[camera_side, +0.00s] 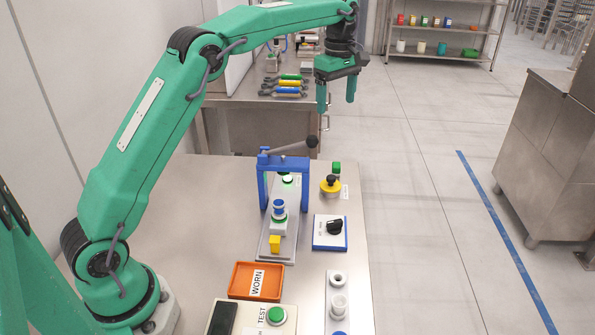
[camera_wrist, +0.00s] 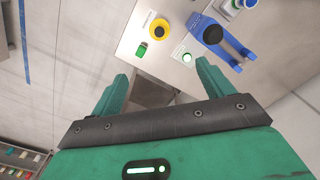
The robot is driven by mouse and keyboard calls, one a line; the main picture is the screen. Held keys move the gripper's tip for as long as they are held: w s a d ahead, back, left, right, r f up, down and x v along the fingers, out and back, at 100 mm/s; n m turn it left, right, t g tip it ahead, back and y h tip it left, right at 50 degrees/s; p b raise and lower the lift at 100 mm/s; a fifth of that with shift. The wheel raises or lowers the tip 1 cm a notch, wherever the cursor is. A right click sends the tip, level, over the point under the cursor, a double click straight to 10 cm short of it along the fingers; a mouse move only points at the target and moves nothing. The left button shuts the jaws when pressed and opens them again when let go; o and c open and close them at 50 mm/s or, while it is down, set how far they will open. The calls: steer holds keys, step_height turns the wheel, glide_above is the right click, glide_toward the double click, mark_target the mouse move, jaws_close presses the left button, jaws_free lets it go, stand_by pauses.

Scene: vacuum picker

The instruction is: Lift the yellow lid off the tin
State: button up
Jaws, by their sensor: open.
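The yellow lid (camera_side: 330,189) has a dark knob on top and sits near the right edge of the steel table, in the middle of the side view. In the wrist view the lid (camera_wrist: 150,26) is a yellow disc with a dark round knob, at the top centre. The tin under it is barely distinguishable in either view. My gripper (camera_side: 336,103) points down with its fingers apart and empty, high above and beyond the lid. In the wrist view my gripper (camera_wrist: 162,72) shows a wide gap between its green fingers, apart from the lid.
A blue press frame (camera_side: 262,185) with a dark-knobbed lever stands left of the lid. A small green block (camera_side: 336,167) is just behind the lid, and a blue-edged dial box (camera_side: 330,232) in front. An orange tray (camera_side: 256,281) lies nearer. The table's left part is clear.

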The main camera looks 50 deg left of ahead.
glide_above(331, 177)
step_height(331, 177, down, 19)
steer(key=shift+r, duration=0.1)
stand_by(0.5)
steer(key=shift+f, duration=2.65)
steer(key=shift+c, duration=0.4)
steer(key=c, duration=1)
